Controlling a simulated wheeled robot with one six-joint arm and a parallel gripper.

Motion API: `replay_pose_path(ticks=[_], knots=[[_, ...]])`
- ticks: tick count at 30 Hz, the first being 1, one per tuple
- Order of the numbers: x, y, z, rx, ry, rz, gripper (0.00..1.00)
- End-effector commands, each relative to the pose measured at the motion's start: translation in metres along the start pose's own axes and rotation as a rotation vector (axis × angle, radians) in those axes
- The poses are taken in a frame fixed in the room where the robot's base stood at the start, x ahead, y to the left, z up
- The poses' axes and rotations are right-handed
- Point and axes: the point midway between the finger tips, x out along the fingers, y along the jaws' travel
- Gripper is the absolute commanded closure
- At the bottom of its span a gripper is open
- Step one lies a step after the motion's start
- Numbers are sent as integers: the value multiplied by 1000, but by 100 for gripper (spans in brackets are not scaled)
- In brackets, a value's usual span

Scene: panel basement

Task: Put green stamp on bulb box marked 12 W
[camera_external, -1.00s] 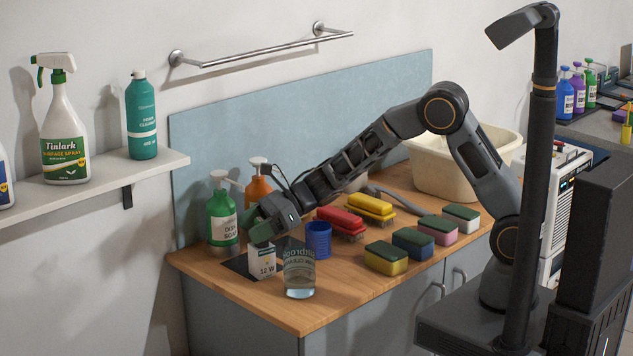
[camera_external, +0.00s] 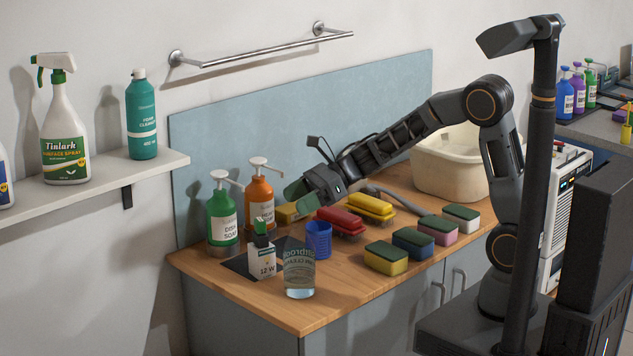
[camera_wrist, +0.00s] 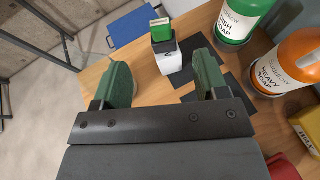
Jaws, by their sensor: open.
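The white bulb box marked 12 W (camera_external: 262,263) stands upright on a dark mat (camera_external: 237,266) at the counter's left end. The green stamp (camera_external: 261,230) stands on top of the box. In the wrist view the stamp (camera_wrist: 160,26) sits over the box (camera_wrist: 170,64), with a dark part between its green top and the box. My gripper (camera_external: 298,196) is open and empty, above and to the right of the box, apart from the stamp. Its two green-padded fingers (camera_wrist: 161,60) are spread wide in the wrist view.
A green soap bottle (camera_external: 222,222) and an orange one (camera_external: 260,204) stand behind the box. A glass (camera_external: 299,270) and a blue cup (camera_external: 318,240) stand close on its right. Brushes (camera_external: 341,221) and several sponges (camera_external: 412,242) lie farther right.

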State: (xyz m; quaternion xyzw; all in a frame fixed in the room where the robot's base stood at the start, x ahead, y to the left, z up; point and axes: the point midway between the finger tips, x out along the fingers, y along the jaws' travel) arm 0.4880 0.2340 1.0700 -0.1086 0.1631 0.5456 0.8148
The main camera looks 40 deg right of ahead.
Motion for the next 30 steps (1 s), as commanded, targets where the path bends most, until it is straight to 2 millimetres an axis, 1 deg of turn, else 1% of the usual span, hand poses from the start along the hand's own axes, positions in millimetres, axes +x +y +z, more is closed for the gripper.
replay_pose_path(ticks=[5,7,8,11,12,14,15,17,18,20,21,23,24,25,26,27,30], knots=[[-5,-2,1,15,-2,-14,33],[-10,-9,4,81,-9,-69,33],[-15,-15,7,130,-15,-110,33],[-43,-41,14,411,-70,-316,33],[-61,-54,16,571,-113,-422,33],[-93,-69,13,850,-206,-588,33],[-117,-76,8,1054,-286,-695,33],[-152,-79,-5,1365,-425,-840,33],[-174,-76,-16,1571,-529,-926,33],[-203,-65,-34,1869,-690,-1034,33],[-219,-55,-46,2059,-802,-1096,33],[-237,-35,-64,2321,-964,-1173,33],[-246,-20,-75,2481,-1068,-1215,33],[-251,-9,-82,2591,-1142,-1243,33],[-254,2,-88,-2572,1157,1212,33],[-258,16,-95,-2448,1127,1131,33],[-262,47,-107,-2199,1057,985,33]])
